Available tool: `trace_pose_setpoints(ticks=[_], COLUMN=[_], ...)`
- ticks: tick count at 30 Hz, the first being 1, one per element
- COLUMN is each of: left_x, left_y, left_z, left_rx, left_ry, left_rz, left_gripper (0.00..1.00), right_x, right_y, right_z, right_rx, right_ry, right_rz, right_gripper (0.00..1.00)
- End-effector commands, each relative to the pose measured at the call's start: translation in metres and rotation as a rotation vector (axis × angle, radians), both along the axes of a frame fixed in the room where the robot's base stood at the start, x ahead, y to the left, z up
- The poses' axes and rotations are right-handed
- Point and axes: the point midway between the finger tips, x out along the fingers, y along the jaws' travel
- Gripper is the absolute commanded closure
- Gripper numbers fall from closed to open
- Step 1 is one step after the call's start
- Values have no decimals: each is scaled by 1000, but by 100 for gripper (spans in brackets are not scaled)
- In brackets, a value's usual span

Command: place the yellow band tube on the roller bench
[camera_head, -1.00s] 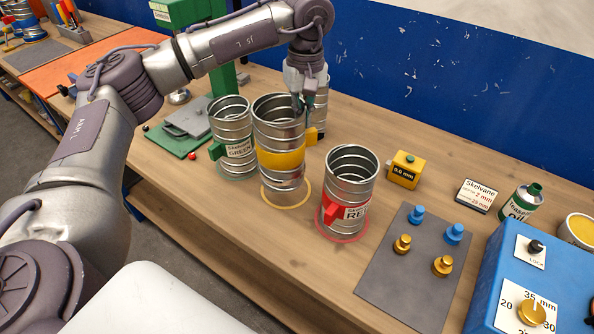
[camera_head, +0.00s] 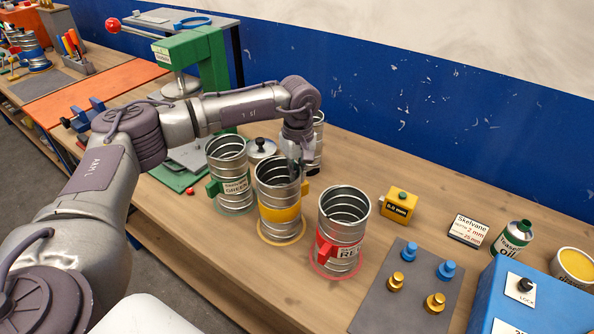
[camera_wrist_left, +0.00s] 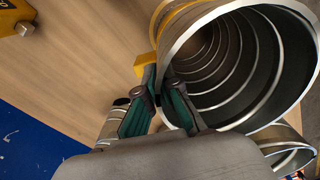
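The yellow band tube (camera_head: 279,206) is an open ribbed metal cylinder with a yellow band. It stands upright at the yellow ring on the bench, between the green tube and the red tube. In the left wrist view its open mouth (camera_wrist_left: 235,62) fills the upper right. My left gripper (camera_head: 297,172) points down at the tube's far rim. In the left wrist view the gripper (camera_wrist_left: 160,82) has one finger inside the wall and one outside, closed on it. No roller bench can be made out. My right gripper is out of view.
The green-label tube (camera_head: 232,180) stands close left, the red-label tube (camera_head: 343,228) close right. Another metal tube (camera_head: 318,145) is partly hidden behind my gripper. A yellow gauge block (camera_head: 398,205), grey mat (camera_head: 400,300) and blue box (camera_head: 540,290) lie right. A green press (camera_head: 205,60) stands behind.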

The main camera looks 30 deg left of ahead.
Motion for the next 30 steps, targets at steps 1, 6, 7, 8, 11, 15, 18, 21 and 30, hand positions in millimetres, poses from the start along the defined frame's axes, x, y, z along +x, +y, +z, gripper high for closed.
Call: trace_pose_setpoints(ticks=[1, 6, 7, 8, 11, 15, 18, 21, 30], left_x=[1, 0, 0, 0, 0, 0, 0, 0, 1], left_y=[0, 0, 0, 0, 0, 0, 0, 0, -1], left_z=[1, 0, -1, -2, -3, -3, -3, -2, 19], left_rx=[-1, -1, -1, 0, 0, 0, 0, 0, -1], left_ry=[-2, -2, -2, -1, -1, 0, 0, 0, -4], left_rz=[0, -1, -1, -1, -1, -1, -1, -1, -2], left_gripper=[100, 100, 100, 100, 89, 69, 69, 69, 69], right_x=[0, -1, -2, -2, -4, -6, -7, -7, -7], right_y=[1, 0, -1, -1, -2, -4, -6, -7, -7], right_z=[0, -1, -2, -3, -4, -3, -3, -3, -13], right_rx=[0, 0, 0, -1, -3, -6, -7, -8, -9], right_ry=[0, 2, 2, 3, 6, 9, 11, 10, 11], right_rz=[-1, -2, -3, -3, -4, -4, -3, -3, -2], right_gripper=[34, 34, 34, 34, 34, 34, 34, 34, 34])
